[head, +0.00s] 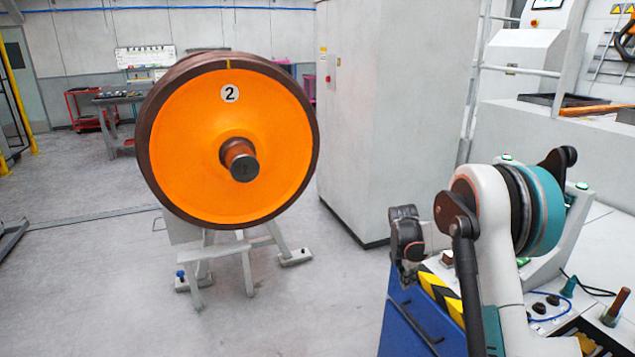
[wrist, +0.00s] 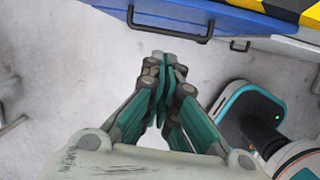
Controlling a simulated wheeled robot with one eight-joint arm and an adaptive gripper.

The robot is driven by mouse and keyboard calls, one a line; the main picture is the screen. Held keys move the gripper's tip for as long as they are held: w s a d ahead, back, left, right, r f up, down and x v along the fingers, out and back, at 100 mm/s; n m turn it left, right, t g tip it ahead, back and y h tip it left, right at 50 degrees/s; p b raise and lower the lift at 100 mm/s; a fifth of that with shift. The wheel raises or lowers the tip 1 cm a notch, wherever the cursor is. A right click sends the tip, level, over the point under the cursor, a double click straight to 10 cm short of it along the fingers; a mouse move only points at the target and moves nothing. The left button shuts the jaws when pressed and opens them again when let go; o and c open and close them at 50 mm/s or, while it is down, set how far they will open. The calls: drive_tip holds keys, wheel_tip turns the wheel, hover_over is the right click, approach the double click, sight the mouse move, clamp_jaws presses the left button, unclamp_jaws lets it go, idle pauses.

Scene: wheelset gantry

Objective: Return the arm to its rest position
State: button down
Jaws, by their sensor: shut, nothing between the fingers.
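My gripper (wrist: 166,70) is shut and empty in the wrist view, its teal fingers together and pointing down toward the grey floor. In the head view my arm (head: 490,230) is folded at the right. Its dark wrist end (head: 406,232) hangs beside the blue bench with the yellow-black edge. The fingers are too small there to make out clearly. Nothing touches the gripper in the wrist view.
The blue bench (wrist: 185,38) with black drawer handles lies just beyond the fingertips in the wrist view. An orange wheelset (head: 200,150) marked 2 stands on a grey stand at left. A tall grey cabinet (head: 385,110) stands behind. Open floor (head: 75,270) lies at left.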

drive_tip(key=s+a+r+m+t, duration=0.1)
drive_tip(key=s+a+r+m, duration=0.2)
drive_tip(key=s+r, duration=0.35)
drive_tip(key=s+a+r+m+t+y, duration=0.1)
drive_tip(key=s+a+r+m, duration=0.3)
drive_tip(key=r, duration=0.4)
drive_tip(key=s+a+r+m+t, duration=0.1)
drive_tip(key=s+r+m, duration=0.2)
drive_tip(key=s+r, duration=0.4)
drive_tip(key=s+a+m+t, duration=0.1)
drive_tip(key=s+a+m, duration=0.1)
drive_tip(key=s, duration=0.5)
drive_tip(key=s+a+r+m+t+y, duration=0.1)
drive_tip(key=s+a+m, duration=0.1)
drive_tip(key=s+m, duration=0.3)
drive_tip(key=s+a+m+t, duration=0.1)
drive_tip(key=s+a+m, duration=0.1)
drive_tip(key=s, duration=0.7)
drive_tip(key=shift+s+a+r+m+y, duration=0.15)
drive_tip(key=shift+s+a+m+y, duration=0.2)
drive_tip(key=shift+m, duration=0.55)
drive_tip(key=shift+d, duration=0.1)
